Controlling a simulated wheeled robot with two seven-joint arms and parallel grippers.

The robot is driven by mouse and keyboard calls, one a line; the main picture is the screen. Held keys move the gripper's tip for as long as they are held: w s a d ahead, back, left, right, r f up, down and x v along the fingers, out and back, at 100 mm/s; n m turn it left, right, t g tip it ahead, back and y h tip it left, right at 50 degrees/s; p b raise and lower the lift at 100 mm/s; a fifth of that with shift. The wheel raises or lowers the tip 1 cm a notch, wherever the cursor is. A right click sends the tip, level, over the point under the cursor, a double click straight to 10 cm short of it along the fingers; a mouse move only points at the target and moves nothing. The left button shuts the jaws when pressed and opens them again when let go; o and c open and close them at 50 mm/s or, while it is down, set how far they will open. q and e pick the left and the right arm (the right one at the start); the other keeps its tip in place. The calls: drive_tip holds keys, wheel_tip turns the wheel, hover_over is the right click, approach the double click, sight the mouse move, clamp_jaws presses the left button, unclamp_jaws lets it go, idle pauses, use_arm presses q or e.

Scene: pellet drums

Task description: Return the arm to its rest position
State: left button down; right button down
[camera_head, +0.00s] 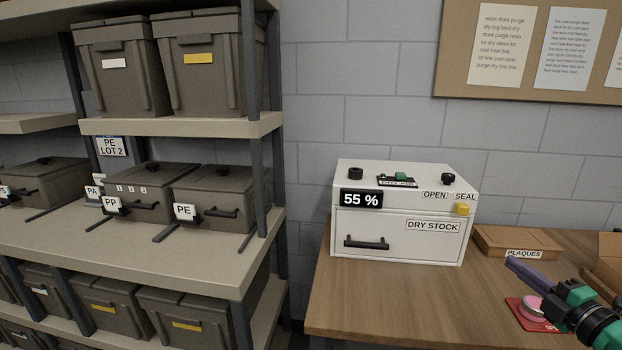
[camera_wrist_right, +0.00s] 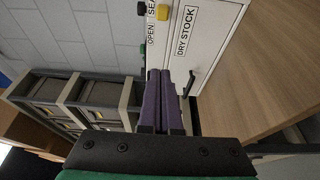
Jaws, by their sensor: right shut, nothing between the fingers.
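My right gripper (camera_head: 523,272) shows at the lower right of the head view, over the right part of the wooden table. Its purple fingers are together and empty, and they also show in the right wrist view (camera_wrist_right: 164,100). The white dry stock box (camera_head: 395,222) stands on the table to the left of the gripper, apart from it, with its front closed. Its display reads 55 %, and a yellow switch (camera_head: 462,209) sits by the SEAL label. The box also shows at the top of the right wrist view (camera_wrist_right: 207,38). My left gripper is not in view.
A brown box labelled PLAQUES (camera_head: 515,242) lies behind the gripper. A red item with a pink disc (camera_head: 531,308) lies on the table (camera_head: 400,300) beside the gripper. The table's front left is clear.

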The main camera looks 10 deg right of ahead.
drive_tip(key=s+a+f+m+g+h, duration=0.3)
drive_tip(key=a+f+m+g, duration=0.1)
drive_tip(key=f+m, duration=0.5)
drive_tip(key=s+a+f+m+g+h, duration=0.2)
drive_tip(key=a+f+m+g+h, duration=0.3)
drive_tip(key=f, duration=0.6)
drive_tip(key=s+a+f+m+g+y, duration=0.1)
drive_tip(key=s+a+f+g+y, duration=0.3)
drive_tip(key=a, duration=0.5)
drive_tip(key=s+a+f+m+g+y, duration=0.1)
drive_tip(key=s+a+f+y, duration=0.25)
drive_tip(key=s+a, duration=0.4)
wheel_tip(320, 180, down, 24)
drive_tip(key=s+a+g, duration=0.1)
drive_tip(key=g, duration=0.1)
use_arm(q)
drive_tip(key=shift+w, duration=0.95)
use_arm(e)
drive_tip(key=s+d+f+g, duration=0.1)
drive_tip(key=s+d+f, duration=0.1)
drive_tip(key=s+f, duration=1.1)
drive_tip(key=s, duration=0.3)
drive_tip(key=shift+d, duration=0.25)
drive_tip(key=shift+s+y, duration=0.1)
drive_tip(key=shift+y, duration=0.15)
